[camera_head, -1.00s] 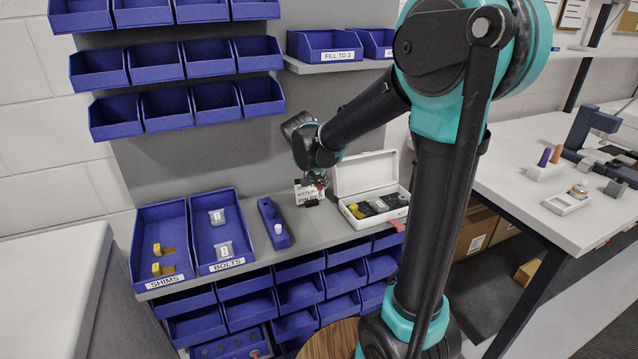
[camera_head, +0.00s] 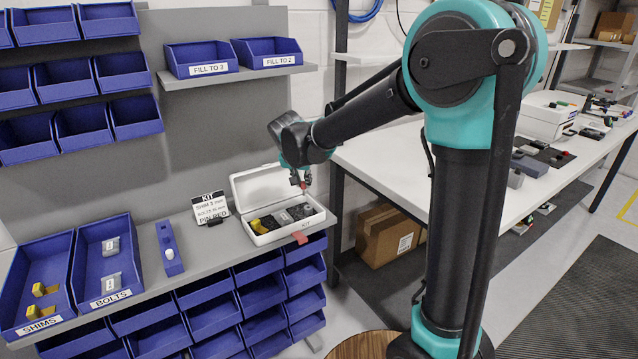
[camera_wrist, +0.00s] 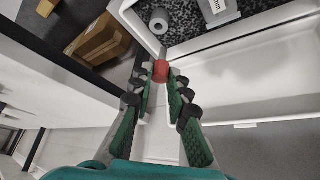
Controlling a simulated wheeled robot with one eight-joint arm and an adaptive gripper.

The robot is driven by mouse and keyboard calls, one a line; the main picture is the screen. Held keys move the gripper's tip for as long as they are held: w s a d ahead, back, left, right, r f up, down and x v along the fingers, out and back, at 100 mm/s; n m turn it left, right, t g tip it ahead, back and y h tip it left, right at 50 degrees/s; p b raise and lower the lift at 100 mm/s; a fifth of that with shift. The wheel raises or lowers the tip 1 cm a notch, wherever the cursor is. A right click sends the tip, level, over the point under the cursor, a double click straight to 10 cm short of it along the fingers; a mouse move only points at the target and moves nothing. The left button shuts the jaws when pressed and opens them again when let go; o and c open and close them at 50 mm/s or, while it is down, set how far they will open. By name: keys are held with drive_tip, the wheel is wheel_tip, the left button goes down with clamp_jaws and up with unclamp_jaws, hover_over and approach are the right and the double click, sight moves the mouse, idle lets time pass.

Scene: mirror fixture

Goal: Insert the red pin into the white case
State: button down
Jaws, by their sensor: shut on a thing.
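The open white case (camera_head: 262,238) stands on the grey shelf with its lid raised at the back. It holds a dark insert, a yellow piece (camera_head: 257,226) and grey pieces. My gripper (camera_head: 303,178) hangs above the case's right rear part, in front of the lid. In the wrist view my gripper (camera_wrist: 161,78) is shut on the red pin (camera_wrist: 160,70), held between its fingertips. The case's inside, with a round grey piece (camera_wrist: 159,22) and a labelled piece, lies beyond the pin. The pin looks apart from the insert, but its height is hard to tell.
A kit card (camera_head: 211,208) reading "PIN RED" stands left of the case. A blue holder (camera_head: 168,248) with a white pin and blue trays (camera_head: 112,292) stand further left. A red tab (camera_head: 299,237) sits at the case's front. A white table lies right, behind my arm.

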drive_tip(key=shift+w+d+f, duration=0.1)
drive_tip(key=shift+d+f, duration=0.1)
drive_tip(key=shift+f, duration=0.55)
drive_tip(key=shift+w+d+f, duration=0.1)
drive_tip(key=shift+d+f, duration=0.15)
drive_tip(key=shift+f, duration=0.45)
drive_tip(key=shift+d+f, duration=0.2)
drive_tip(key=shift+f, duration=0.55)
drive_tip(key=shift+f, duration=1.6)
idle(1.0)
drive_tip(key=c, duration=1)
unclamp_jaws()
drive_tip(key=shift+r, duration=0.1)
drive_tip(key=shift+r, duration=2.95)
